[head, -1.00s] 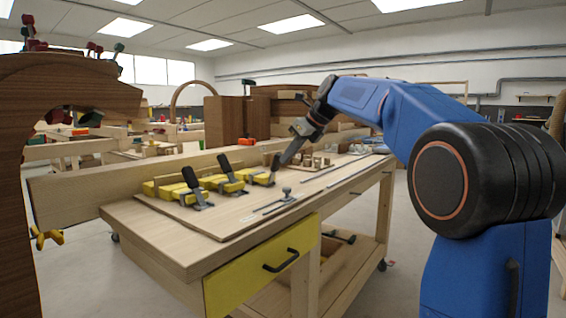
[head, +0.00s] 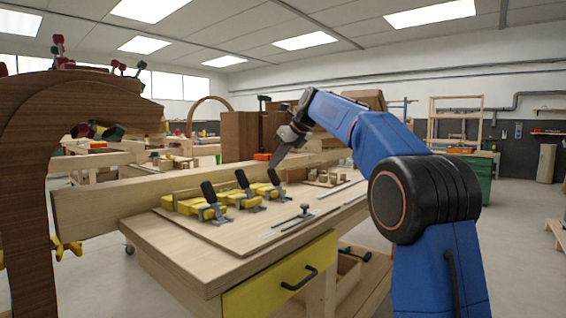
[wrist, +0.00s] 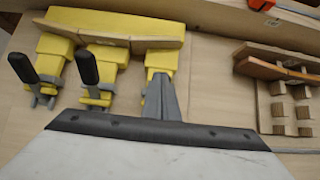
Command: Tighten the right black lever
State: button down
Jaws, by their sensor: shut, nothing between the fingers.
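Three yellow toggle clamps with black levers stand in a row on the workbench board. The right black lever (head: 274,177) leans up and to the left on the right clamp. The middle lever (head: 242,180) and left lever (head: 209,191) lean the same way. My gripper (head: 274,166) is shut and empty, its tip right at the right lever; I cannot tell whether they touch. In the wrist view the grey fingers (wrist: 160,82) lie over the right yellow clamp (wrist: 161,61) and hide its lever. The middle lever (wrist: 88,67) and left lever (wrist: 22,68) show there.
The workbench (head: 160,245) has a yellow drawer (head: 280,280) in front. A long wooden beam (head: 110,205) runs behind the clamps. Small wooden blocks (head: 322,178) and a metal fitting (head: 305,211) lie right of the clamps. A dark wooden form (head: 28,190) stands at left.

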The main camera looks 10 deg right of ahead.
jog(key=shift+w+a+f, duration=0.3)
jog(key=shift+w+a, duration=0.2)
jog(key=shift+w, duration=0.15)
jog(key=shift+w+a+f, duration=0.1)
jog(key=shift+a, duration=0.05)
jog(key=v, duration=0.4)
notch_tip(320, 180, up, 9)
send_over(273, 171)
dwell(0.9)
jog(key=shift+r, duration=0.25)
